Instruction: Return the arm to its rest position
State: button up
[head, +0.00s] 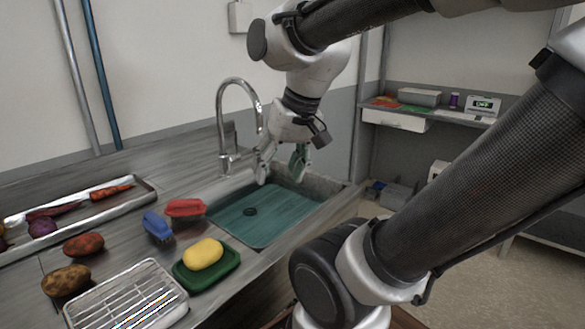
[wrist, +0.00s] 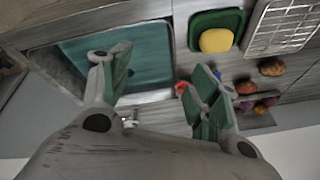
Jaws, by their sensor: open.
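My gripper (head: 281,168) hangs over the back of the sink (head: 262,228), to the right of the tap, in the head view. Its fingers point down and are spread apart with nothing between them. In the wrist view my gripper (wrist: 158,92) also shows open and empty, with green pads on both fingers. The sink (wrist: 150,62) lies beyond the left finger there. My arm reaches in from the right of the head view, its forearm high above the counter.
The curved metal tap (head: 224,125) stands close left of my gripper. A red brush (head: 185,208), a blue brush (head: 157,227), a yellow sponge (head: 203,254) on a green tray, potatoes and a wire rack (head: 127,298) lie on the counter. A shelf (head: 430,113) is at the back right.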

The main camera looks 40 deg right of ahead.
jog(key=s+d+n, duration=0.1)
jog(key=s+n+h, duration=0.1)
jog(key=n, duration=0.1)
jog(key=shift+s+d, duration=0.25)
jog(key=shift+d, duration=0.15)
dwell(0.9)
